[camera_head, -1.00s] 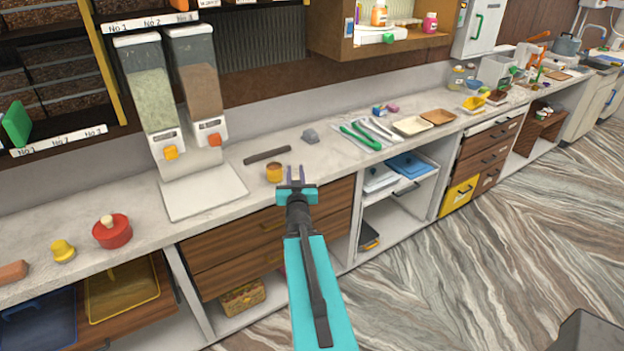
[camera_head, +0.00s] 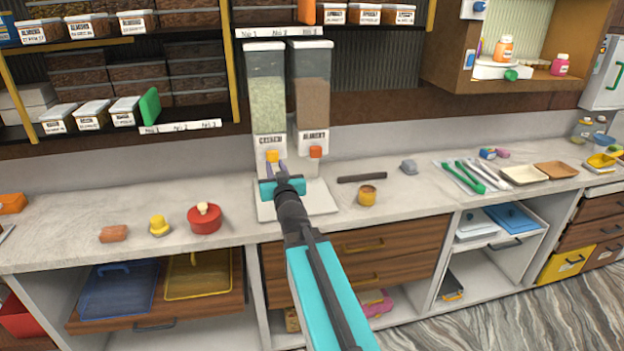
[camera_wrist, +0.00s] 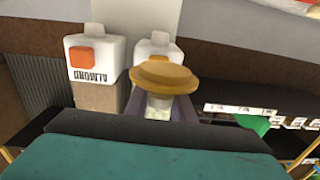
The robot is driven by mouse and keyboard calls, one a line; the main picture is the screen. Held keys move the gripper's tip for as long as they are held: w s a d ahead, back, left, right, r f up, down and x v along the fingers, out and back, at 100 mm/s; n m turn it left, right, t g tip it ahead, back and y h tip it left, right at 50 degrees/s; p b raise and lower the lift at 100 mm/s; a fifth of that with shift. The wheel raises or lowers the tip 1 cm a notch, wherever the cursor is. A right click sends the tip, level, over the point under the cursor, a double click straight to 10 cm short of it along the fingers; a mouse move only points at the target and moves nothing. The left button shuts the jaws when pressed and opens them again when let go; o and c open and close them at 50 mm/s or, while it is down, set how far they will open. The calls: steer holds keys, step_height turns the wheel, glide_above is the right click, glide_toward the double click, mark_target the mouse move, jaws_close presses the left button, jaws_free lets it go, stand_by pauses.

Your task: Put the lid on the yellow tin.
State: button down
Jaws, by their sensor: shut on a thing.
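The yellow tin (camera_head: 367,195) stands upright on the counter, with a dark top that looks open. My gripper (camera_head: 275,168) is in front of the left dispenser, to the left of the tin and well apart from it. In the wrist view a round mustard-yellow lid (camera_wrist: 163,75) is at my fingertips, with a pale part between the fingers. My gripper is shut on the lid. In the head view I cannot tell the lid from the dispenser's yellow knob behind it.
Two dispensers (camera_head: 266,95) stand on a white base at the wall. A dark bar (camera_head: 362,178) and a grey block (camera_head: 409,167) lie behind the tin. A red pot (camera_head: 204,219) and a small yellow knobbed thing (camera_head: 160,227) stand left.

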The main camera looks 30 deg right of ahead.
steer(key=w+a+r+n+y+b, duration=0.1)
steer(key=a+r+y, duration=0.1)
steer(key=a, duration=0.9)
steer(key=w+a+r+n+y+b, duration=0.1)
steer(key=w+a+r+n+y, duration=0.1)
steer(key=a, duration=0.9)
step_height(320, 180, up, 3)
steer(key=shift+a+f+t+y+b, duration=0.15)
steer(key=shift+t+y+b, duration=0.2)
steer(key=shift+y, duration=0.15)
steer(key=shift+a, duration=0.1)
